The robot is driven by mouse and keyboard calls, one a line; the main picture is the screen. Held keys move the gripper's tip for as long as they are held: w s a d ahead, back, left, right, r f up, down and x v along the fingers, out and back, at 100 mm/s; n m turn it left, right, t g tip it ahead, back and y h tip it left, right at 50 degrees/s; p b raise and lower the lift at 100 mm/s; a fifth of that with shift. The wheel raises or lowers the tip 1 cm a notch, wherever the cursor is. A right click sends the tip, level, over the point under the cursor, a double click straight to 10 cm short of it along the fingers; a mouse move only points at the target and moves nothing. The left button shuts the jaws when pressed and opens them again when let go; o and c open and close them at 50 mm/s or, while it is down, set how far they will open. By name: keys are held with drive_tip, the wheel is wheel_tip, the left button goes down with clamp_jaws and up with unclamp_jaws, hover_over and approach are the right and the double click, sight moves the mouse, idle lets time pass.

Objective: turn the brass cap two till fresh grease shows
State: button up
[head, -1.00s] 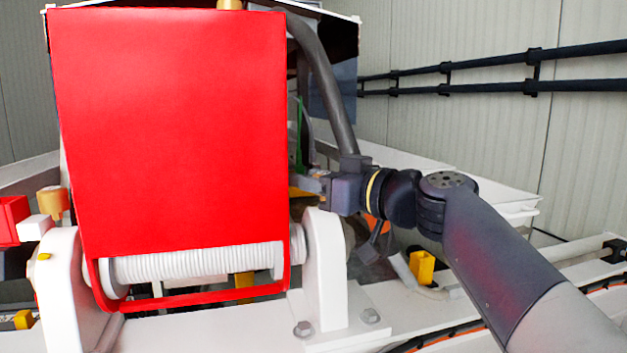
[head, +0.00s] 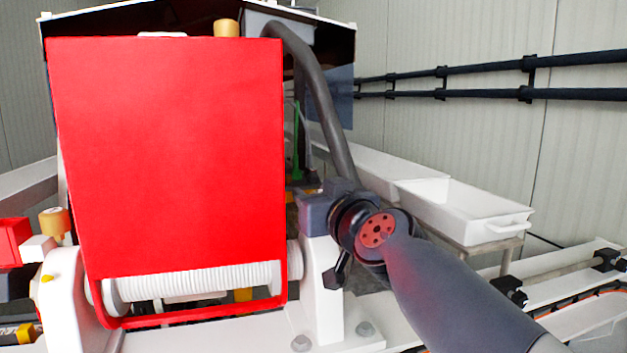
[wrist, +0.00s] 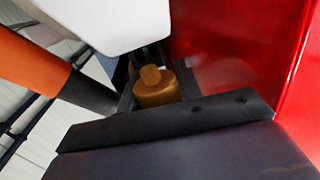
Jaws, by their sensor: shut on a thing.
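A brass cap (wrist: 157,88) with a small knob on top sits between the jaws of my gripper (wrist: 158,97) in the wrist view. My gripper is shut on it, beside the red cover. In the head view my gripper (head: 306,206) is at the right edge of the red cover (head: 165,155), above the right white bearing stand (head: 322,275). The held cap is hidden there. Two other brass caps show in the head view, one on the left stand (head: 55,222) and one above the red cover (head: 227,28). I cannot make out any grease or a number on the caps.
A white block (wrist: 110,18) and an orange bar (wrist: 30,62) are close to the jaws in the wrist view. A white tray (head: 470,222) stands to the right. Dark rails (head: 490,93) run along the wall.

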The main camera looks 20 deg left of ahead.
drive_tip(key=shift+w+r+m+t+h+p, duration=0.15)
drive_tip(key=shift+m+t+h+p, duration=0.4)
drive_tip(key=shift+p, duration=1.4)
drive_tip(key=shift+s+r+m+t+h+p, duration=0.15)
drive_tip(key=shift+m+h+p, duration=0.4)
drive_tip(key=shift+p, duration=1.4)
drive_tip(key=shift+w+d+f+t+h+p, duration=0.15)
drive_tip(key=shift+f+t+h+p, duration=0.4)
drive_tip(key=shift+p, duration=1.2)
drive_tip(key=shift+r, duration=0.15)
drive_tip(key=o, duration=0.7)
drive_tip(key=p+v, duration=0.1)
drive_tip(key=v, duration=1)
drive_tip(key=shift+r+p, duration=0.25)
drive_tip(key=shift+p, duration=0.1)
